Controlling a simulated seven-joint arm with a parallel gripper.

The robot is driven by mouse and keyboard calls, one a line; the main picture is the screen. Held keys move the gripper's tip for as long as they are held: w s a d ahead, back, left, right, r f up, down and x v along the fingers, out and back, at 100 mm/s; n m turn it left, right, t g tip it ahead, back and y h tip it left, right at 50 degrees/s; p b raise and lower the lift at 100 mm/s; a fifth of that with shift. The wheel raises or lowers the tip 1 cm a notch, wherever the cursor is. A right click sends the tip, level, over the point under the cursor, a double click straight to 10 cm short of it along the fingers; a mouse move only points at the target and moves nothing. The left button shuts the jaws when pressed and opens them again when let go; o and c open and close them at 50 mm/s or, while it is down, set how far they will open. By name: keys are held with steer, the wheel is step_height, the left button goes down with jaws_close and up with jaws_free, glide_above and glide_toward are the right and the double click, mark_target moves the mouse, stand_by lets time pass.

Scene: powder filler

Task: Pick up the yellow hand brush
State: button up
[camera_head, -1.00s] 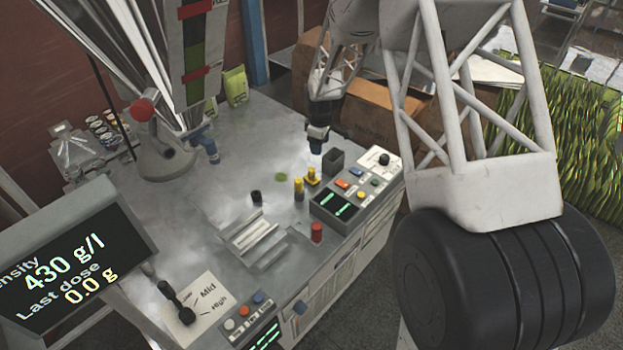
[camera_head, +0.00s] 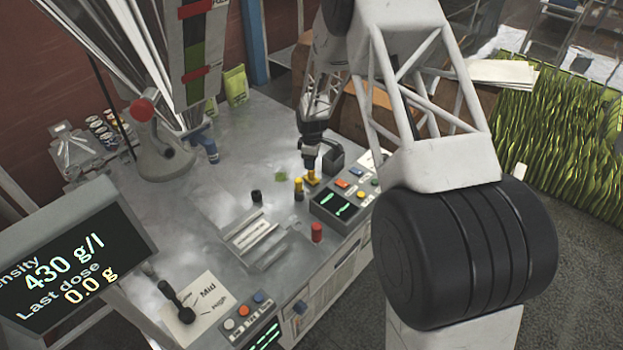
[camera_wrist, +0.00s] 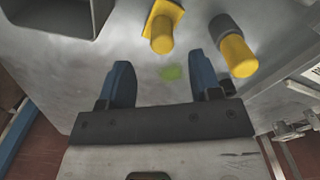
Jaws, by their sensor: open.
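A yellow upright piece on a flat square yellow base (camera_head: 313,181), which looks like the hand brush, stands on the grey worktop (camera_head: 225,165). It also shows at the top of the wrist view (camera_wrist: 162,30), beyond the fingertips and roughly in line with the gap between them. My gripper (camera_head: 310,166) is above it; the blue fingers (camera_wrist: 159,78) are apart with nothing between them. A second yellow-topped grey cylinder (camera_wrist: 237,54) stands to its right in the wrist view; in the head view this cylinder (camera_head: 298,190) is to its left.
A dark open box (camera_head: 333,158) stands close to the right of my gripper. A button panel (camera_head: 340,203) and a red knob (camera_head: 317,232) are nearer the camera. A small black cylinder (camera_head: 256,196) and a green patch (camera_head: 281,176) are to the left.

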mark_target(312, 174)
steer(key=shift+f, duration=1.15)
steer(key=shift+s+f, duration=0.1)
steer(key=shift+f, duration=2.5)
steer(key=shift+c, duration=0.3)
steer(key=c, duration=1)
